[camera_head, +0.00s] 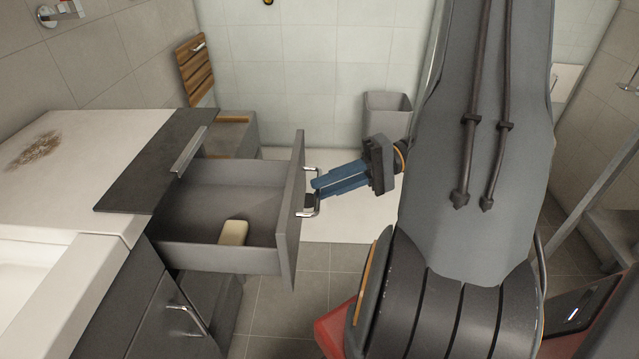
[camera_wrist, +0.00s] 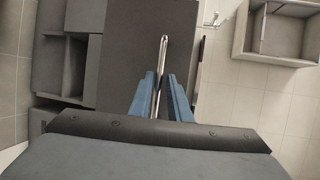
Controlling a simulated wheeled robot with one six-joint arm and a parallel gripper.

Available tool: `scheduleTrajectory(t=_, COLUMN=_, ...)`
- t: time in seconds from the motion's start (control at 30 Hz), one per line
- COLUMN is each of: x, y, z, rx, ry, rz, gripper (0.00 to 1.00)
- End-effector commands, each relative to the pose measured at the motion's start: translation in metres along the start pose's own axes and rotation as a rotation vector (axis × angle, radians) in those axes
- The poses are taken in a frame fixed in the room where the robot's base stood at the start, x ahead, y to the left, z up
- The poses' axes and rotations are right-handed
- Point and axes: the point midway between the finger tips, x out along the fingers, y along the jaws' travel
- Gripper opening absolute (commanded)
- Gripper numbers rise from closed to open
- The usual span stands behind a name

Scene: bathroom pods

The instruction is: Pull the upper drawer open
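The upper drawer (camera_head: 220,258) of the grey vanity stands pulled well out. Its inside shows, and a pale bar-shaped item (camera_head: 233,233) lies in it. The drawer's metal handle (camera_head: 317,209) is on its front panel (camera_head: 293,215). My gripper (camera_head: 316,188) is at this handle with its blue fingers close together around the bar. In the wrist view the handle bar (camera_wrist: 163,50) runs between the two fingers (camera_wrist: 162,82), against the dark drawer front (camera_wrist: 125,40).
A lower drawer with its own handle (camera_head: 190,320) is below. A grey bin (camera_head: 386,115) stands by the back wall. A wooden slatted panel (camera_head: 195,70) leans at the back left. A white mat (camera_head: 345,225) lies on the floor behind my gripper.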

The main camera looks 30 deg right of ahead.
Motion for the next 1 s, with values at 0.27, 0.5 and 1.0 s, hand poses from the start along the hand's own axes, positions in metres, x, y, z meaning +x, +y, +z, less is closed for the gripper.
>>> scheduleTrajectory(t=0.27, x=-0.045, y=-0.001, z=-0.001, rx=-0.001, ry=0.002, rz=0.000, gripper=0.17)
scheduleTrajectory(t=0.5, x=-0.057, y=-0.001, z=0.000, rx=0.000, ry=-0.001, rz=0.000, gripper=0.17)
scheduleTrajectory(t=1.0, x=-0.057, y=-0.001, z=0.000, rx=0.000, ry=0.000, rz=0.000, gripper=0.17)
